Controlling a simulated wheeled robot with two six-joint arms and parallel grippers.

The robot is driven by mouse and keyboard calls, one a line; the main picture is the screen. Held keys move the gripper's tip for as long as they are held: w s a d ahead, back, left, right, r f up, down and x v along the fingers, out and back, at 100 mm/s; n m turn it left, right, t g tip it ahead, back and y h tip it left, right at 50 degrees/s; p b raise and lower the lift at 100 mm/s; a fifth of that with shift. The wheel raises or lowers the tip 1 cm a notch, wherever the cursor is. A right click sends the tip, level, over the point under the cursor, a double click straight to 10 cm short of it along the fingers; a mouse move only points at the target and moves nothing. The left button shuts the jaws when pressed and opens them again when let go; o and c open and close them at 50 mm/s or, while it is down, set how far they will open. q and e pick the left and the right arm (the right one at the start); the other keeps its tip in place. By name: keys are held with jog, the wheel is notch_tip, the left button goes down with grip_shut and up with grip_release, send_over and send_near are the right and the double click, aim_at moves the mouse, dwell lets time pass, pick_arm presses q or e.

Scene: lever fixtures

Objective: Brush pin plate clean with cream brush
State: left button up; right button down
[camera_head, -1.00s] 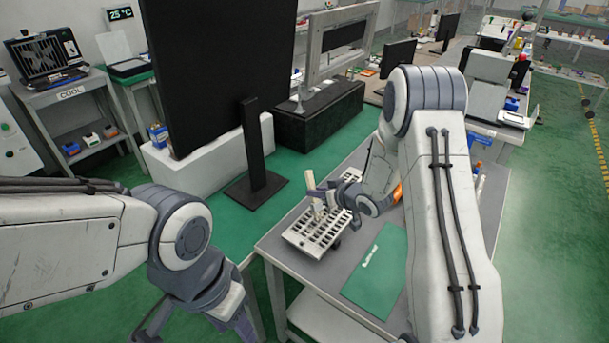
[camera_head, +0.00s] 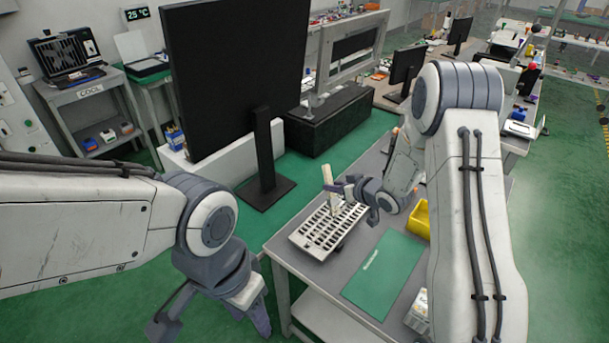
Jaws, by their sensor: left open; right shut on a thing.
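The pin plate (camera_head: 309,239) is a pale plate with rows of dark slots, lying on the grey table (camera_head: 290,268). My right gripper (camera_head: 338,188) is shut on the cream brush (camera_head: 328,175), above the plate's far right part. The brush is upright and slightly tilted, and its lower end is at or just over the plate; I cannot tell if it touches. My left gripper (camera_head: 212,325) is open and empty, low at the left, off the table's edge.
A green mat (camera_head: 385,272) lies right of the plate. A yellow bin (camera_head: 420,219) and a white box (camera_head: 419,308) are partly hidden by my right arm. Green floor is clear left of the table.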

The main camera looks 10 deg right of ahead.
jog(key=shift+a+r+p, duration=0.1)
jog(key=shift+r+p, duration=0.3)
jog(key=shift+r, duration=0.4)
